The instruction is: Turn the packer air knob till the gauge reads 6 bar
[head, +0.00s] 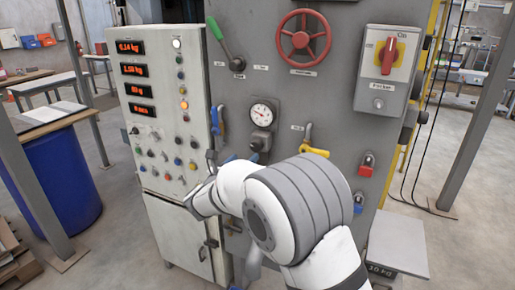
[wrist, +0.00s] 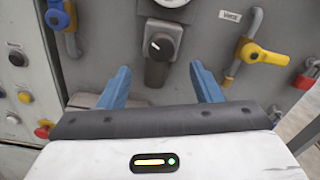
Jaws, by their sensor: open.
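The packer air knob (wrist: 159,46) is black and round with a white mark pointing to the upper left; it sits on a grey regulator body in the wrist view. In the head view the knob (head: 257,144) shows just below the gauge. The white round gauge (head: 262,114) has a needle too small to read for certain; only its bottom edge shows in the wrist view (wrist: 172,2). My gripper (wrist: 161,82) is open and empty, its blue fingers apart below and on either side of the knob, seemingly not touching it. My arm hides part of the panel below the knob in the head view (head: 241,158).
A yellow lever valve (wrist: 262,55) is right of the knob, and a blue-handled valve (wrist: 57,16) is left. A red padlocked device (head: 367,165) sits further right. A red handwheel (head: 303,36) and a yellow-red switch (head: 389,56) are above. A button cabinet (head: 160,110) stands left.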

